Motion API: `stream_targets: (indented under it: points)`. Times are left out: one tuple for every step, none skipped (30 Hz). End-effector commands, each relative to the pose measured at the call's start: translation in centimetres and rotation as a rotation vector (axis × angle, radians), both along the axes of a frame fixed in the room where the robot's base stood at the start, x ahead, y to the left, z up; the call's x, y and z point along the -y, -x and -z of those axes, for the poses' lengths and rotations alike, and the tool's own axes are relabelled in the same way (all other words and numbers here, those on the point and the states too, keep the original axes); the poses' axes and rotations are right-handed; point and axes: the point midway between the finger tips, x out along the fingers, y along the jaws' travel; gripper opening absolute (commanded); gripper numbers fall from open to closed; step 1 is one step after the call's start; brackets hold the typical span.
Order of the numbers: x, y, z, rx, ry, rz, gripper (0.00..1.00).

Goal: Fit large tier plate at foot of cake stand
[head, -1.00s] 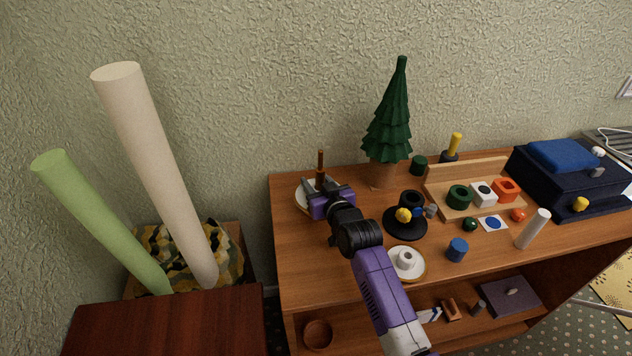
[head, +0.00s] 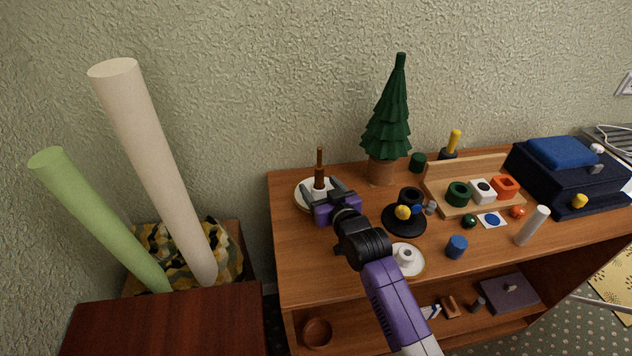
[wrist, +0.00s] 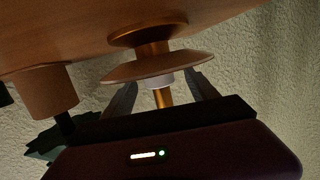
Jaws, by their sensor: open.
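The cake stand's brown post (head: 319,160) rises upright at the left of the dresser top. A large pale plate with a gold rim (head: 302,194) is around the post, low down. In the wrist view, which is upside down, the plate (wrist: 125,70) shows with its white hub (wrist: 160,79) around the post. The stand's round brown foot (wrist: 135,36) lies between plate and dresser, with a short stem visible between foot and plate. My gripper (head: 328,188) is open, its fingers on either side of the post, close to the hub. Contact cannot be told.
A smaller plate with a white hub (head: 405,261) lies at the dresser's front. A black dish (head: 404,222) with small items and a potted toy tree (head: 387,130) stand to the right. A wooden shape holder (head: 473,203) and blue box (head: 565,175) stand farther right.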

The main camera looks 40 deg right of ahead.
Motion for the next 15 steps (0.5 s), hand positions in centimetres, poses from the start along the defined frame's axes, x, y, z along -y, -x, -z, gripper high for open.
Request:
stream_targets:
  points:
    - [-0.4,0.8,-0.1,-0.001,0.003,-0.002,0.68]
    - [-0.5,1.2,-0.2,-0.001,0.003,-0.002,0.68]
    - [-0.8,1.7,-0.4,0.000,0.001,-0.001,0.68]
    - [-0.9,2.1,-0.4,-0.001,0.002,-0.001,0.68]
    - [-1.0,2.4,-0.4,-0.001,0.003,-0.001,0.68]
    - [-1.1,2.8,-0.6,0.000,0.001,0.000,0.68]
    - [-1.2,3.0,-0.6,0.000,0.001,0.000,0.68]
    - [-1.3,3.2,-0.6,0.000,0.001,0.000,0.68]
    - [-1.5,3.4,-0.7,0.000,0.001,0.000,0.68]
    - [-1.5,3.5,-0.8,0.001,0.000,-0.001,0.68]
    - [-1.6,3.6,-0.8,0.001,-0.001,-0.001,0.68]
    - [-1.6,3.7,-0.9,0.001,-0.001,-0.001,0.68]
    - [-1.6,3.7,-0.9,0.001,-0.001,-0.001,0.68]
    - [-1.6,3.7,-0.9,0.001,-0.001,0.000,0.68]
    - [-1.6,3.7,-0.9,0.001,-0.001,0.000,0.68]
